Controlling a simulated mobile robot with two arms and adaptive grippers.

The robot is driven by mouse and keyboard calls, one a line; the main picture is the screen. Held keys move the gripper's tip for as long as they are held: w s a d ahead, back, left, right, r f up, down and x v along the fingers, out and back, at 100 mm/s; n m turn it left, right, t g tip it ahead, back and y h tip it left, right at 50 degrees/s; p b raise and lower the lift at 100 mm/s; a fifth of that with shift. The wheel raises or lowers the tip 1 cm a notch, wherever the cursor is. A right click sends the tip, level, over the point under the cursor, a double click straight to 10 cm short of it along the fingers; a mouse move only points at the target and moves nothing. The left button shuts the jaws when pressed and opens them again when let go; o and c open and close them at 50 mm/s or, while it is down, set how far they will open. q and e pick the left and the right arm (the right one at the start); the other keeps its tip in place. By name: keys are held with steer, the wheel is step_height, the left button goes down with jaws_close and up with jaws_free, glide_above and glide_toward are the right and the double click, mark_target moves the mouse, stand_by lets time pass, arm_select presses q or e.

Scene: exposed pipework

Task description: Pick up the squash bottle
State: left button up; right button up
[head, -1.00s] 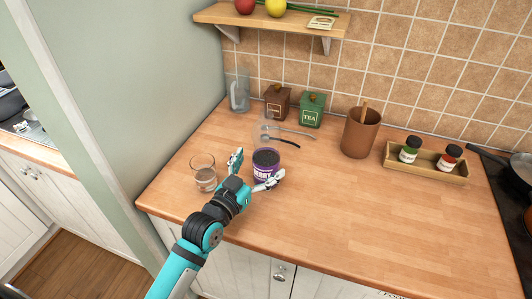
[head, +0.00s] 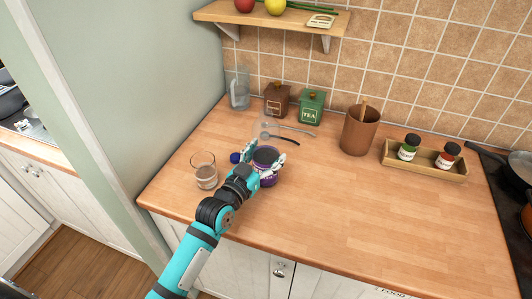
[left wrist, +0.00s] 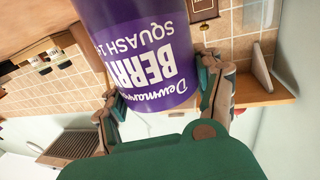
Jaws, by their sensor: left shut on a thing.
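The squash bottle (head: 267,180) stands on the wooden worktop in the head view, with a dark top and a purple body. In the left wrist view the bottle (left wrist: 140,62) fills the middle, and its purple label reads "BERRY SQUASH" upside down. My left gripper (head: 264,160) is shut on the bottle, with one finger on each side of it. The fingers (left wrist: 160,84) also show in the left wrist view. The head view does not show clearly whether the base touches the worktop. My right gripper is not in view.
A glass (head: 204,172) stands just left of the bottle. A small dark blue round thing (head: 235,157) shows between them. Behind are a clear vessel (head: 264,128), utensils (head: 290,133), brown (head: 277,100) and green (head: 311,107) canisters. The worktop's right front (head: 370,215) is clear.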

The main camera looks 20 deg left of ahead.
arm_select(q)
steer(key=shift+c, duration=1.6)
steer(key=shift+r, duration=0.15)
